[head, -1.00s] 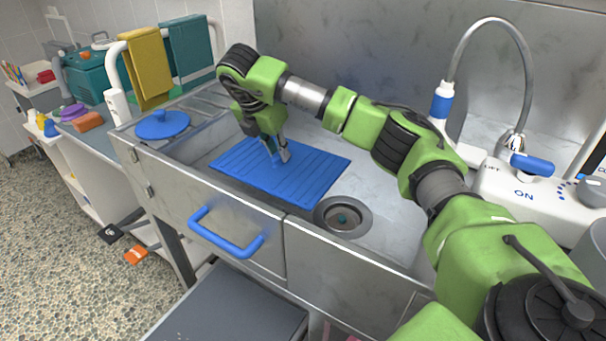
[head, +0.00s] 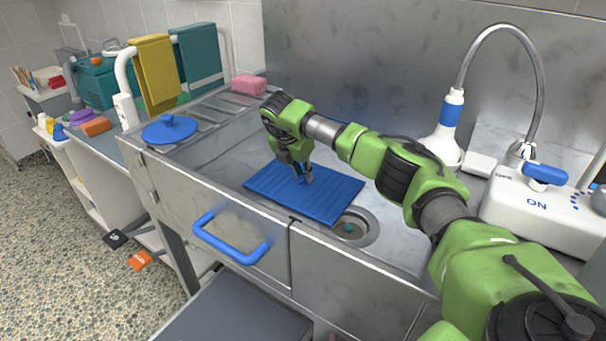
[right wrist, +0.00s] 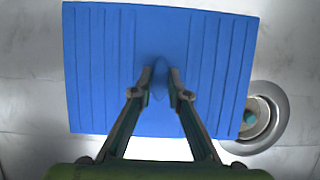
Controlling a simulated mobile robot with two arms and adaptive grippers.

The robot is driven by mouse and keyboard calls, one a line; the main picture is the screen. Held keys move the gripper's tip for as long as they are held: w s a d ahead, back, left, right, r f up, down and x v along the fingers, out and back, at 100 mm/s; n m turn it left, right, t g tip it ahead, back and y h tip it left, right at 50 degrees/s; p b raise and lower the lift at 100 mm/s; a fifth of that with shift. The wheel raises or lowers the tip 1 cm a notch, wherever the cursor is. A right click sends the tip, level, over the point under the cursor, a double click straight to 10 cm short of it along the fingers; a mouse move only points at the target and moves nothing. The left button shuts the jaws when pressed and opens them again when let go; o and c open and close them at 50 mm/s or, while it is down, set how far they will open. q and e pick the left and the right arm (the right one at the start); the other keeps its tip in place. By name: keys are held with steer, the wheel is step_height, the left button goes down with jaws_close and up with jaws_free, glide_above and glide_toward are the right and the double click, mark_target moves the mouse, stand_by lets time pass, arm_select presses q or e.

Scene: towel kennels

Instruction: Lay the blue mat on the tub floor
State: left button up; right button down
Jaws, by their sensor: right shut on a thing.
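The blue mat (head: 330,192) is inside the steel tub (head: 215,165), flat and spread out, next to the round drain (head: 352,229). My right gripper (head: 306,178) points down over the middle of the mat. It is shut on a small raised part of the mat, which also shows pinched between the fingertips in the right wrist view (right wrist: 161,92). There the mat (right wrist: 95,60) lies close to the drain (right wrist: 256,117). I cannot tell whether the mat touches the tub floor. My left gripper is not in view.
A blue lid (head: 170,129) and a pink block (head: 249,85) lie on the ledge left of and behind the tub. Yellow (head: 154,72) and teal towels (head: 197,55) hang on a rail. A faucet hose and control panel (head: 535,205) stand at the right. The blue door handle (head: 230,240) sticks out in front.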

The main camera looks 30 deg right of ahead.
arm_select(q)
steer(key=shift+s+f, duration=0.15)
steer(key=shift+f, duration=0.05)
arm_select(e)
steer(key=c, duration=2)
jaws_free()
steer(key=shift+o, duration=0.2)
steer(key=shift+r, duration=0.1)
